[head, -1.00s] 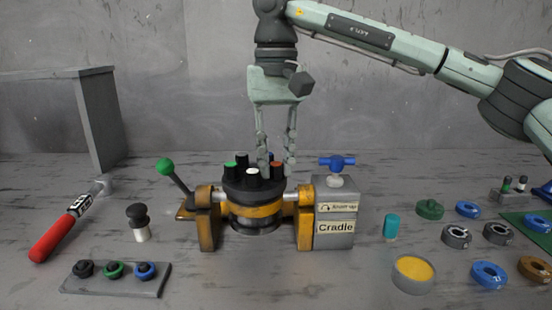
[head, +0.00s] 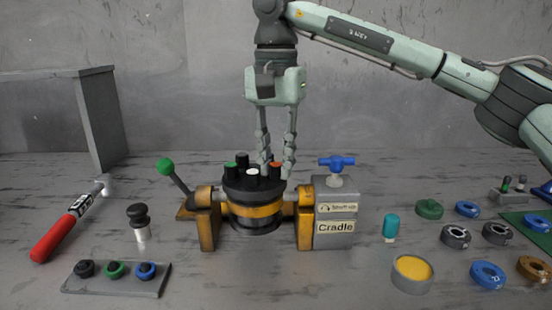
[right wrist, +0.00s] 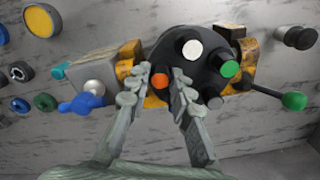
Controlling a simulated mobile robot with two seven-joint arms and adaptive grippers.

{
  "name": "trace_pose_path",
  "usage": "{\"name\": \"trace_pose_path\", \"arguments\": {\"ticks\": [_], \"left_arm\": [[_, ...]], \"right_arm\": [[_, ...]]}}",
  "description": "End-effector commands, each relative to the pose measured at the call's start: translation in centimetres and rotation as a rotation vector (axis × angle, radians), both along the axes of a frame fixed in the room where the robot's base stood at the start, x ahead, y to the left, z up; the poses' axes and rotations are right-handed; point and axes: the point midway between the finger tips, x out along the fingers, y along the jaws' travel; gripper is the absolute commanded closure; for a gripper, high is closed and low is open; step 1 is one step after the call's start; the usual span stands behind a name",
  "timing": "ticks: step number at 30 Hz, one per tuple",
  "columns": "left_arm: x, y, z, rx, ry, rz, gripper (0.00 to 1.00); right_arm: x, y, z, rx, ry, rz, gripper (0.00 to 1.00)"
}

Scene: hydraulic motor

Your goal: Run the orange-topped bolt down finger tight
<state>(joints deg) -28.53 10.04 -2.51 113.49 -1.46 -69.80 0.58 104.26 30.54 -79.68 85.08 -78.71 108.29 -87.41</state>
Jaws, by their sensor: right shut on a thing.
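The orange-topped bolt (head: 276,168) stands in the black top of the motor (head: 241,184), at its right back side in the head view. Its orange head (right wrist: 160,81) shows between the fingers in the right wrist view. My right gripper (head: 276,170) points straight down from above and is shut on this bolt. Bolts topped green (head: 230,165), white (head: 252,172) and black (head: 242,158) stand around it. The bolt's shank and seat are hidden. My left gripper is in neither view.
The motor sits in the orange-armed cradle (head: 335,228), with a blue handle (head: 337,162) at right and a green-knobbed lever (head: 166,166) at left. A red-handled tool (head: 54,238) lies far left. Rings and a yellow-filled tin (head: 412,275) are at right.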

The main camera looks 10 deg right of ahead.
Motion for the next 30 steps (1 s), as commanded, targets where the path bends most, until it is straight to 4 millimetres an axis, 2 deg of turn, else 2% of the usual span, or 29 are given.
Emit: {"name": "trace_pose_path", "arguments": {"ticks": [3, 12, 21, 27, 28, 30], "left_arm": [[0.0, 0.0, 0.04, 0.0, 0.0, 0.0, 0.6], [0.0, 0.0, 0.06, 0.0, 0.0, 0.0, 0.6], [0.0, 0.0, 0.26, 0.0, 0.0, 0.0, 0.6], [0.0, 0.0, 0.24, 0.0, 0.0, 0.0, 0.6], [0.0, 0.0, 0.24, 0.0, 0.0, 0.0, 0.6], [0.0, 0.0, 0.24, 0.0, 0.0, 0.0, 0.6]], "right_arm": [[-0.01, -0.01, 0.0, -0.001, 0.001, -0.093, 0.97], [-0.01, -0.01, 0.01, -0.001, 0.001, -0.116, 0.97], [-0.02, 0.01, 0.02, 0.0, 0.0, -0.398, 0.97], [-0.01, 0.01, 0.01, 0.0, 0.0, -0.404, 0.97], [-0.01, 0.01, 0.02, 0.0, 0.0, -0.404, 0.76], [-0.01, 0.01, 0.01, 0.0, 0.0, -0.403, 0.7]]}}
